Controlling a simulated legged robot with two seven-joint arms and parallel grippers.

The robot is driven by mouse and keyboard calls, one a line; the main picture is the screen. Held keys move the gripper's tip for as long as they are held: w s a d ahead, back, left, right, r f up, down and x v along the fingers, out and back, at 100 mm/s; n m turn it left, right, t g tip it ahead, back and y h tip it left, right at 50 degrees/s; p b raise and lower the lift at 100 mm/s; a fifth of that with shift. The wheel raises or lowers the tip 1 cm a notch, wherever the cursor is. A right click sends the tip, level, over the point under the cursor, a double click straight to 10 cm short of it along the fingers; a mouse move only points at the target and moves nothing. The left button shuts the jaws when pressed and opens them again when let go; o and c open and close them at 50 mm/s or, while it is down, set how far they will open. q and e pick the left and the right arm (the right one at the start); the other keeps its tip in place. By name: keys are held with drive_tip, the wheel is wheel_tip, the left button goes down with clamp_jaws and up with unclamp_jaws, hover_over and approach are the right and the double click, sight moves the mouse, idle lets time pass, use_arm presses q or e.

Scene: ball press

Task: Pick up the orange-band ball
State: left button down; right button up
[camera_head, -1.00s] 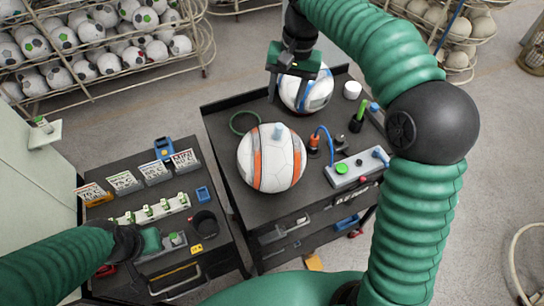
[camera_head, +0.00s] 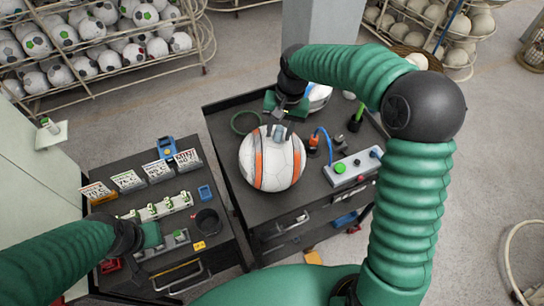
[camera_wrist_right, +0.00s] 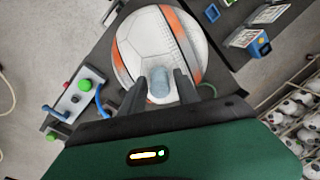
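The orange-band ball (camera_head: 284,168) is white with orange bands and sits on the dark cart. A blue-grey knob (camera_wrist_right: 160,84) stands up from the ball. My right gripper (camera_head: 280,132) is at the top of the ball. In the right wrist view its two fingers (camera_wrist_right: 160,92) are apart, one on each side of the knob. Whether they touch the knob is unclear. A second ball with blue bands (camera_head: 319,95) is behind, partly hidden by my right gripper. My left gripper (camera_head: 150,238) is over the left cart; its fingers do not show clearly.
A grey control box (camera_head: 352,169) with a green button and a blue hose stands right of the ball. A green ring (camera_head: 244,122) lies left of it. The left cart holds label cards (camera_head: 130,179), a white strip (camera_head: 158,208) and a black cup (camera_head: 207,221). Ball racks stand behind.

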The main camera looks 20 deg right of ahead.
clamp_jaws()
drive_tip(key=shift+r, duration=0.15)
idle(0.9)
